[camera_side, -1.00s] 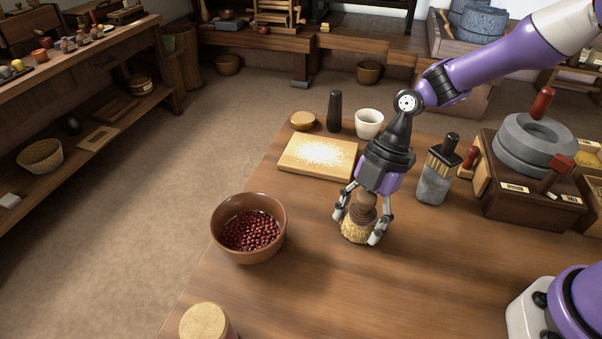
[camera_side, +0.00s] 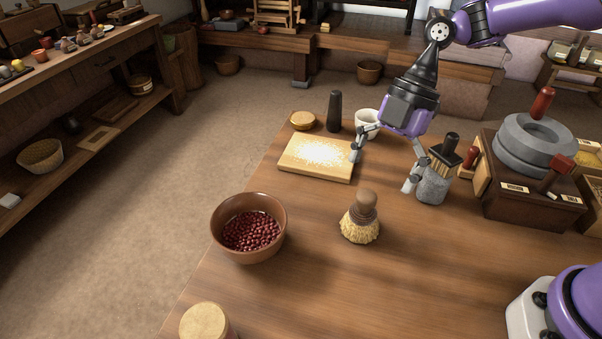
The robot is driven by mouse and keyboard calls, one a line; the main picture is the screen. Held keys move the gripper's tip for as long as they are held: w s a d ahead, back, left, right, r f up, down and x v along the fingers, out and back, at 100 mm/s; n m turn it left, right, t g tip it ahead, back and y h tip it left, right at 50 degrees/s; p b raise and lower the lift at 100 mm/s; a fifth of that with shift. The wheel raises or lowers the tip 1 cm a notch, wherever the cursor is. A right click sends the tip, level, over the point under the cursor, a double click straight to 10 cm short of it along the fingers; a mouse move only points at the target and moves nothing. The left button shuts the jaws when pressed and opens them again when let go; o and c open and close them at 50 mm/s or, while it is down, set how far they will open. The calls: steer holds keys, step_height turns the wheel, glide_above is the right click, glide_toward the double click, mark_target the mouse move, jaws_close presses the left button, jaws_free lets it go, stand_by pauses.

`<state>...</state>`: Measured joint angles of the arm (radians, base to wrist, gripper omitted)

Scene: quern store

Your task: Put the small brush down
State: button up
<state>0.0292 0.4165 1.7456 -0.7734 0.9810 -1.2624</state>
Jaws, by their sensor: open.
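The small brush (camera_side: 361,224) stands on the wooden table, bristles down and its round brown wooden knob handle up. Its pale straw bristles rest on the tabletop. My gripper (camera_side: 383,173) is open and empty. It hangs above and behind the brush, up and to the right in the picture, with clear space between them. Its fingers are spread wide, the left one in front of the flour board's right edge and the right one in front of the grey stone jar.
A brown bowl of red beans (camera_side: 249,229) stands left of the brush. The flour board (camera_side: 300,163), a white cup (camera_side: 366,122) and a dark pestle (camera_side: 334,112) are behind. A grey jar with a brush (camera_side: 432,186) and a stone quern (camera_side: 535,143) stand right.

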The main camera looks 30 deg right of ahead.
steer(key=s+d+r+m+t+h, duration=0.1)
steer(key=s+d+r+m+t, duration=0.2)
steer(key=r+m, duration=0.45)
steer(key=s+d+m+t+h, duration=0.3)
steer(key=s+d+m, duration=0.4)
steer(key=m, duration=0.7)
steer(key=shift+d+r+t+h, duration=0.15)
steer(key=shift+r+t+h, duration=0.15)
steer(key=shift+t, duration=0.2)
